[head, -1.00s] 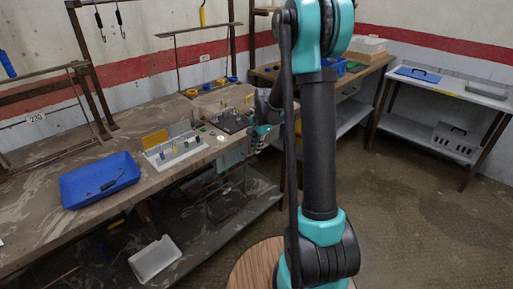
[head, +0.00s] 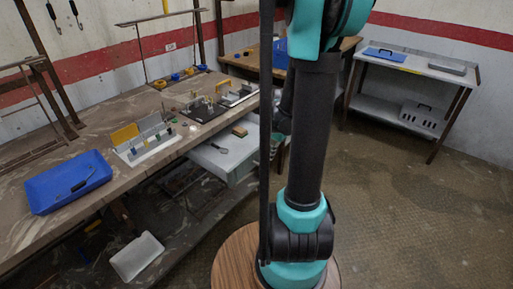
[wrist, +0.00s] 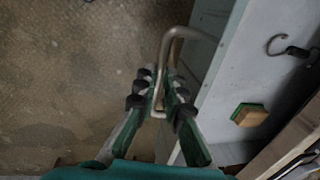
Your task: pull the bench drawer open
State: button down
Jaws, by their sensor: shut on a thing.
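The bench drawer (head: 215,165) stands pulled out from under the bench top in the head view, its pale interior showing. It also shows in the wrist view (wrist: 262,70), with its front panel (wrist: 215,60) on the left side of it. A bent metal bar handle (wrist: 178,35) sticks out from that front. My gripper (wrist: 160,88) has its dark finger pads closed around the handle. In the head view my arm hides most of the gripper and the handle.
Inside the drawer lie a brown block (head: 239,131) and a dark ringed tool (head: 218,148). The bench top holds a blue tray (head: 68,182) and a yellow-and-white fixture (head: 147,140). A white bin (head: 137,256) sits low beneath. The floor at right (head: 400,200) is clear.

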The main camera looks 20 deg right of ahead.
jog(key=shift+s+d, duration=0.5)
jog(key=shift+s, duration=0.2)
jog(key=shift+s+d, duration=0.5)
jog(key=shift+s, duration=0.2)
jog(key=c, duration=1.6)
grip_release()
notch_tip(320, 180, up, 12)
jog(key=s+d, duration=0.1)
jog(key=shift+s+d, duration=0.15)
jog(key=shift+s, duration=0.2)
jog(key=shift+f, duration=0.15)
